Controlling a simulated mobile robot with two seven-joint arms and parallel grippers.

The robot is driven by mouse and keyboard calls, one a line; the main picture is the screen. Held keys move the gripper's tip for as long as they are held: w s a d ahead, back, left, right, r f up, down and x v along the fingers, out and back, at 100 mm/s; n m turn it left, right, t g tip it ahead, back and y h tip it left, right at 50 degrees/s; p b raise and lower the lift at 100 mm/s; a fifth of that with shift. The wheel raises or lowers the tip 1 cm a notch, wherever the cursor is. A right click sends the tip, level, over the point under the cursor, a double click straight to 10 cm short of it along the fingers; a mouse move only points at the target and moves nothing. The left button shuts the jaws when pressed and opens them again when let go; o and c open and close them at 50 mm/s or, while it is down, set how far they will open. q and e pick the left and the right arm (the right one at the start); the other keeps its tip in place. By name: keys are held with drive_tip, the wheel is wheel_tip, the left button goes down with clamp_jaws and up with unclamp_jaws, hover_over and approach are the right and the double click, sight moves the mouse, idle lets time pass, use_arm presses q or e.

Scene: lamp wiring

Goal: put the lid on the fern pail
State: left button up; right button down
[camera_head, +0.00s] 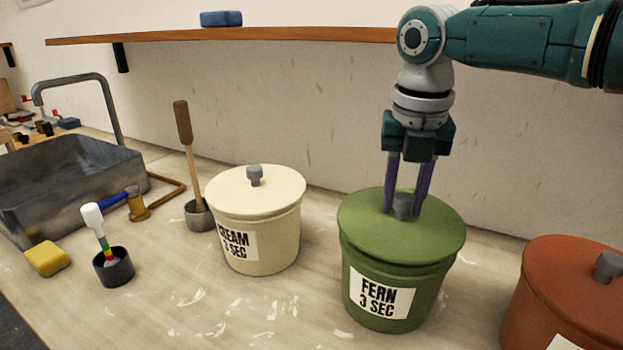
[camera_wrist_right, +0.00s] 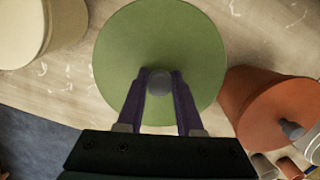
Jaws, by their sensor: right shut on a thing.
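The fern pail (camera_head: 390,290) is green, labelled "FERN 3 SEC", and stands upright on the counter in the head view. Its green lid (camera_head: 370,215) with a grey knob (camera_head: 403,205) sits over the pail's mouth, looking level; I cannot tell if it is fully seated. My right gripper (camera_head: 405,210) comes down from above, its purple fingers shut on the knob. The right wrist view shows the fingers (camera_wrist_right: 160,85) on either side of the knob and the round lid (camera_wrist_right: 160,35) below. My left gripper is not in view.
A lidded cream pail (camera_head: 262,225) stands left of the fern pail, and a lidded terracotta pail (camera_head: 560,300) stands right. Further left are a dark cup with a brush (camera_head: 113,268), a yellow sponge (camera_head: 47,258) and a sink (camera_head: 70,180). A shelf (camera_head: 280,36) runs along the wall behind.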

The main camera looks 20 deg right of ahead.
drive_tip(key=shift+f+b, duration=0.6)
drive_tip(key=shift+f, duration=0.2)
drive_tip(key=shift+c, duration=2.4)
unclamp_jaws()
